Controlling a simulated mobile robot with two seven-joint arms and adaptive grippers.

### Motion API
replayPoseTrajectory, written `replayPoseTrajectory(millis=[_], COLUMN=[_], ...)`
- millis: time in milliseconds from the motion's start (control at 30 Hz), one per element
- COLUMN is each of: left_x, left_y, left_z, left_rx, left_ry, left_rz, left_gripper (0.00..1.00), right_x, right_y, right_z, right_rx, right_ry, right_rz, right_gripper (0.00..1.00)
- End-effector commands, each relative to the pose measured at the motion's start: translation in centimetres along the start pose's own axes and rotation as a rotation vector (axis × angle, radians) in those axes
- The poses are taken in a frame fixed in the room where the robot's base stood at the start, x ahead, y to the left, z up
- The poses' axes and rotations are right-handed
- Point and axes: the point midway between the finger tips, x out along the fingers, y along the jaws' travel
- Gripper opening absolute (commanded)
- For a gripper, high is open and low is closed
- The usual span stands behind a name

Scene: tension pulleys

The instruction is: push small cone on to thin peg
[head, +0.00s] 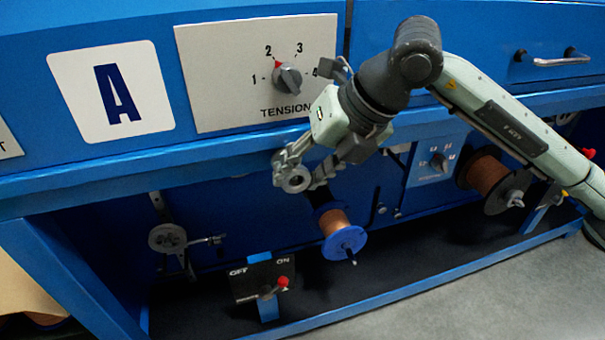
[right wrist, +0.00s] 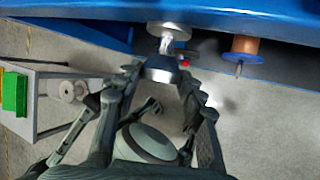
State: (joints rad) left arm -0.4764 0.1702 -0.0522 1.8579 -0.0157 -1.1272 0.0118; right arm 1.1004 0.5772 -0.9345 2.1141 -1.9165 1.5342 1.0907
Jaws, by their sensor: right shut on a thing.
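My right gripper (head: 305,172) is shut on the small cone (right wrist: 161,69), a grey metal piece between its fingertips in the right wrist view. In the head view a round grey end of the cone (head: 292,180) shows at the fingertips, below the blue ledge. Just beyond the cone, the right wrist view shows a shiny thin peg (right wrist: 165,45) in front of a pale disc (right wrist: 168,30) on the blue machine. The cone overlaps the peg's near end in that view; I cannot tell whether they touch. My left gripper is not in view.
A copper wire spool with a blue flange (head: 343,241) hangs below the gripper. An OFF/ON lever box (head: 262,281) and a grey pulley (head: 167,238) stand lower left. The tension dial (head: 287,77) is above. Another spool (head: 486,178) is at right.

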Motion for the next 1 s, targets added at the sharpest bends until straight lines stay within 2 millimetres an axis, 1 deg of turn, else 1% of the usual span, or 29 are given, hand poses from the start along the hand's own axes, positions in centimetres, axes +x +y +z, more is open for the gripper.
replayPoseTrajectory(millis=[600,1000], left_x=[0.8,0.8], left_y=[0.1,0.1], left_z=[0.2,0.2], left_rx=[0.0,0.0], left_ry=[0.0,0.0], left_rz=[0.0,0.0], left_gripper=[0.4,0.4], right_x=[0.9,1.0], right_y=[0.0,0.0], right_z=[2.0,2.3], right_rx=[0.0,0.0], right_ry=[0.0,0.0], right_rz=[0.001,0.0], right_gripper=[0.09,0.09])
